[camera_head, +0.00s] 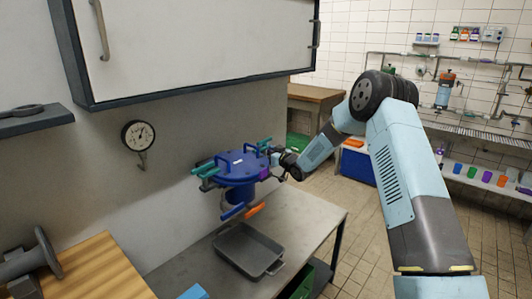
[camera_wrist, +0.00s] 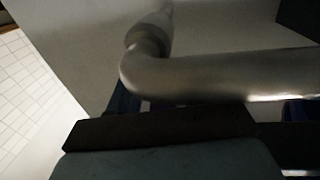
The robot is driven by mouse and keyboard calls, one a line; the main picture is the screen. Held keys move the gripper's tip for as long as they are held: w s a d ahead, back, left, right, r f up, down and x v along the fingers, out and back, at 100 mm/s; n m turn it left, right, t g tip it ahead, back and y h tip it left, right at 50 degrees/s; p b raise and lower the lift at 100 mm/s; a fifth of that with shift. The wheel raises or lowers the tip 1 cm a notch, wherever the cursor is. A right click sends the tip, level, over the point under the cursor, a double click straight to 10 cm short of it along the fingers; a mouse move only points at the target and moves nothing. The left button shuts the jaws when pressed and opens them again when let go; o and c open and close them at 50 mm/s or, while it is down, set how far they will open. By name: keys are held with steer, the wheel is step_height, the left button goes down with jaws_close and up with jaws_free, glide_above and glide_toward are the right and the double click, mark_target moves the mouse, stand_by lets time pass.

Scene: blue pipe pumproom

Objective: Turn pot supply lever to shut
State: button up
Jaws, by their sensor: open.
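A blue flanged pot (camera_head: 237,168) stands above the bench by the grey wall. Teal handles (camera_head: 206,172) stick out at its left and top, and a blue bar (camera_head: 233,212) and an orange lever (camera_head: 254,210) at its lower front. A purple part (camera_head: 265,173) shows at its right side. No label tells which one is the pot supply lever. My gripper (camera_head: 279,164) is open at the pot's right side, close to the purple part; contact is too small to tell. The wrist view shows a bent grey metal pipe (camera_wrist: 215,75) very close; the fingertips are unclear there.
A grey tray (camera_head: 248,250) lies on the bench (camera_head: 310,221) below the pot. A white cabinet (camera_head: 190,45) overhangs from above left. A gauge (camera_head: 138,135) hangs on the wall. The tiled floor at right is open.

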steer(key=v, duration=1.3)
steer(key=shift+s+d, duration=0.3)
steer(key=shift+c, duration=0.4)
